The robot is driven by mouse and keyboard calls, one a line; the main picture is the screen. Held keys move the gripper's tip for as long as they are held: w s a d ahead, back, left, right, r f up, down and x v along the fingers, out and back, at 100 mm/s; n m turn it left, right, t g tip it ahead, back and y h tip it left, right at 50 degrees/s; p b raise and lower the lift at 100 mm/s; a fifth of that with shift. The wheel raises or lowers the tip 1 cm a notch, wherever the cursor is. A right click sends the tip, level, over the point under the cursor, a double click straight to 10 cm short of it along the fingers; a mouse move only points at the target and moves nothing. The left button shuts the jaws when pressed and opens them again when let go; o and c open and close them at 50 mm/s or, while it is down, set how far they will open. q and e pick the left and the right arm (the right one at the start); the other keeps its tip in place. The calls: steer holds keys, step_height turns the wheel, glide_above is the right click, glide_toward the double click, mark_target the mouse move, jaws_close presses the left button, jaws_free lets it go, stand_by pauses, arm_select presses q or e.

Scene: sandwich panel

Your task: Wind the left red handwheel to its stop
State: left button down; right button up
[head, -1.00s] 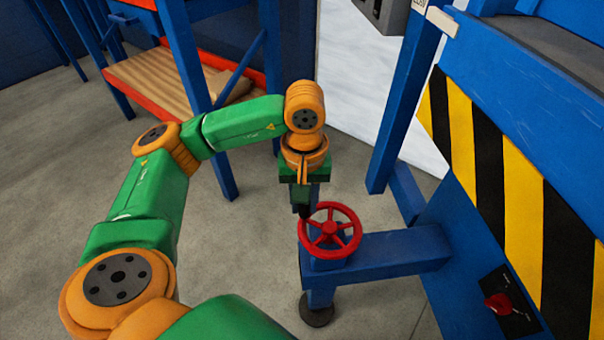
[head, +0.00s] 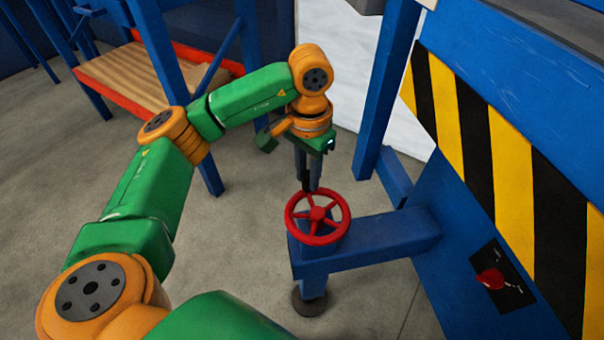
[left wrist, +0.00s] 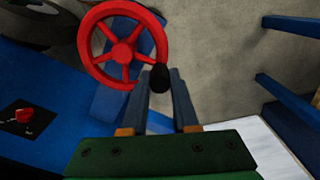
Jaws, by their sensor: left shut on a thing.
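The red handwheel (head: 318,213) has several spokes and sits flat on top of a blue post at the end of a blue beam. It also shows at the upper left of the left wrist view (left wrist: 122,53). A black crank knob (left wrist: 160,77) stands on its rim. My left gripper (head: 312,188) points down at the far side of the rim. In the left wrist view its fingers (left wrist: 162,88) close on the knob. My right gripper is in neither view.
A blue panel with yellow and black stripes (head: 480,150) stands at the right, with a red rotary switch (head: 490,279) low on it. The blue beam (head: 385,233) joins the wheel's post to it. A rack with a wooden shelf (head: 140,75) stands behind left. Grey floor is clear left of the wheel.

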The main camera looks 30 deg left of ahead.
arm_select(q)
steer(key=shift+w+d+m, duration=0.3)
steer(key=shift+m, duration=0.5)
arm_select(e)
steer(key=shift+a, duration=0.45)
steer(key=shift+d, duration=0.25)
arm_select(q)
steer(key=c, duration=0.7)
jaws_free()
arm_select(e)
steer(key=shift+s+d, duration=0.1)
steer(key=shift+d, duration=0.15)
arm_select(q)
step_height(320, 180, up, 7)
steer(key=shift+f+p, duration=0.1)
steer(key=shift+p, duration=1)
steer(key=shift+r, duration=0.2)
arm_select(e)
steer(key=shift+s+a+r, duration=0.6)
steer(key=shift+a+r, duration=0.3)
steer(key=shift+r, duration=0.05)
